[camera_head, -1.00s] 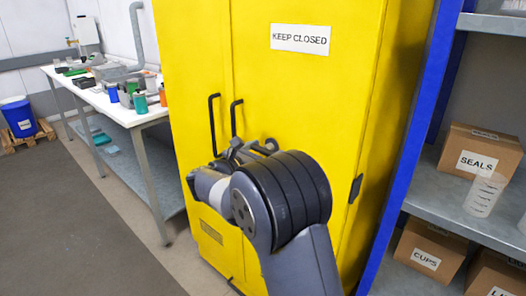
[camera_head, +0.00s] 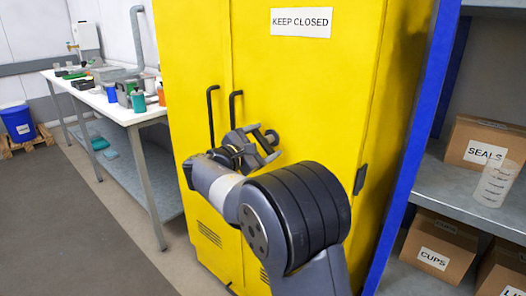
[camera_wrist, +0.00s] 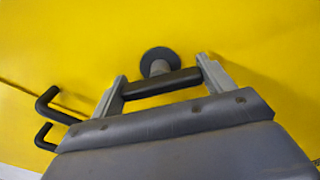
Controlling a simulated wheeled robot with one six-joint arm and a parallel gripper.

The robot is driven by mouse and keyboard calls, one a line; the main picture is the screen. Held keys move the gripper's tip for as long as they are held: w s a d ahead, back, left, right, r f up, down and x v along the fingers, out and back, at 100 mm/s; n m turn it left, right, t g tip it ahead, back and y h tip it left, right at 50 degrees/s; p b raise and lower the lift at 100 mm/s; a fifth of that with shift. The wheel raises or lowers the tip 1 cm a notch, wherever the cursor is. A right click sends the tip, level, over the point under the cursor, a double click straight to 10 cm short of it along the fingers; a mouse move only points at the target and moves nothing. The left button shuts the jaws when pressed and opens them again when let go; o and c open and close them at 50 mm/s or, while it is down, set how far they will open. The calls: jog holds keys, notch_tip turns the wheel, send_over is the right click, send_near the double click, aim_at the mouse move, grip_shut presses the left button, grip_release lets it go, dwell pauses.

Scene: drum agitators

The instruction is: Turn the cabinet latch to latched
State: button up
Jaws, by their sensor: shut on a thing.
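The yellow cabinet (camera_head: 300,90) stands shut ahead of me with a "KEEP CLOSED" label (camera_head: 301,23). Its latch (camera_head: 271,137) is on the right door, just right of the two black door handles, and my gripper partly covers it. In the wrist view the latch shows as a round dark boss (camera_wrist: 158,58) with a dark bar (camera_wrist: 160,83) below it. My gripper (camera_head: 256,143) is at the latch. In the wrist view my gripper (camera_wrist: 162,78) has one finger at each end of the bar, shut on it. The bar lies nearly across the picture, slightly tilted.
Black door handles (camera_head: 210,118) stick out left of the latch. A blue-framed shelf (camera_head: 422,130) with cardboard boxes (camera_head: 484,148) and a clear beaker (camera_head: 495,184) stands at right. A white bench (camera_head: 130,112) with bottles stands at left. The grey floor (camera_head: 80,235) is open.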

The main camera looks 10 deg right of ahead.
jog(key=m+b, duration=0.1)
jog(key=m, duration=0.1)
jog(key=m+b, duration=0.1)
jog(key=b, duration=0.1)
jog(key=m+b, duration=0.2)
jog(key=shift+f+m, duration=0.25)
jog(key=shift+m, duration=0.05)
jog(key=shift+r+m+b, duration=0.1)
jog(key=shift+m+b, duration=1.7)
jog(key=shift+m, duration=0.4)
jog(key=o, duration=1)
jog(key=shift+r, duration=0.1)
jog(key=p+v, duration=0.1)
jog(key=v, duration=0.9)
jog(key=shift+s+a, duration=0.25)
jog(key=shift+a, duration=0.05)
jog(key=shift+w+d, duration=0.1)
